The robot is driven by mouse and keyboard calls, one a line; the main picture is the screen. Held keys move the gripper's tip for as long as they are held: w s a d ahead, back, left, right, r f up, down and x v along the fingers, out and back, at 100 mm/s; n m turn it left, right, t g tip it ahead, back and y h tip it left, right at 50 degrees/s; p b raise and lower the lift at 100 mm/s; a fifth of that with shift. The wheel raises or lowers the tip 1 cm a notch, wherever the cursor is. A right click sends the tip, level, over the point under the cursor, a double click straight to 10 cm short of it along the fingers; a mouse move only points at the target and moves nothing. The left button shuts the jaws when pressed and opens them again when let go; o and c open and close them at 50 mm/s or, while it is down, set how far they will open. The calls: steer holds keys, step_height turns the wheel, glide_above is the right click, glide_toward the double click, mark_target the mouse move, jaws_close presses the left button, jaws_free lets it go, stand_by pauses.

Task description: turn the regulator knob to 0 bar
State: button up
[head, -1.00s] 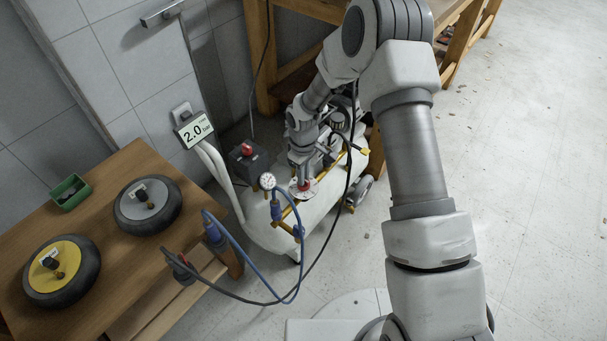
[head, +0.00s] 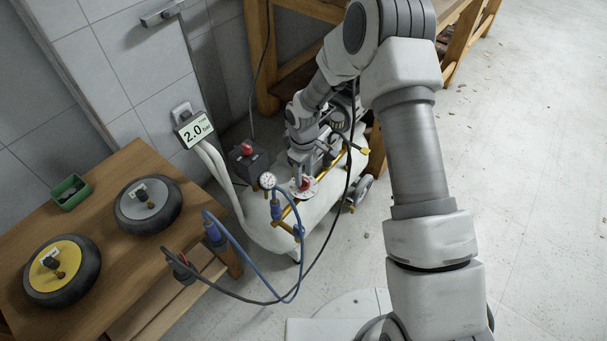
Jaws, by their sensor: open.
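The regulator knob (head: 304,184) is a small red part on a pale round dial plate (head: 309,193) on top of the white compressor tank (head: 262,232). My gripper (head: 303,176) points down right over the knob. It is open, with its fingers at the knob; whether they touch it I cannot tell. The gripper and wrist hide part of the knob, and its pointer is too small to read. A display (head: 195,130) on the compressor's handle reads 2.0 bar. A round pressure gauge (head: 267,181) stands left of the dial.
A black box with a red switch (head: 246,156) stands left of my gripper. Blue hose (head: 247,249) and black cable hang in front of the tank. A wooden table (head: 140,262) with two wheels (head: 148,205) is at left.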

step_height(320, 180, up, 17)
steer(key=p, duration=0.4)
steer(key=shift+f, duration=0.15)
step_height(320, 180, up, 10)
steer(key=m+t, duration=0.1)
steer(key=m, duration=0.1)
glide_above(304, 179)
steer(key=s+d, duration=0.3)
steer(key=d, duration=0.1)
steer(key=s+d+r+m+t, duration=0.25)
steer(key=s+d+r, duration=0.3)
steer(key=r, duration=0.35)
steer(key=s+d+r+m+t, duration=0.1)
steer(key=s+d+r+m, duration=0.15)
steer(key=s, duration=0.55)
steer(key=s+d+r+m+t, duration=0.1)
steer(key=s+d+r+m, duration=0.2)
steer(key=s, duration=0.5)
step_height(304, 179, up, 16)
steer(key=p, duration=1.5)
steer(key=shift+s+a+f+m, duration=0.2)
steer(key=shift+s+a+m, duration=0.1)
steer(key=shift+s, duration=0.05)
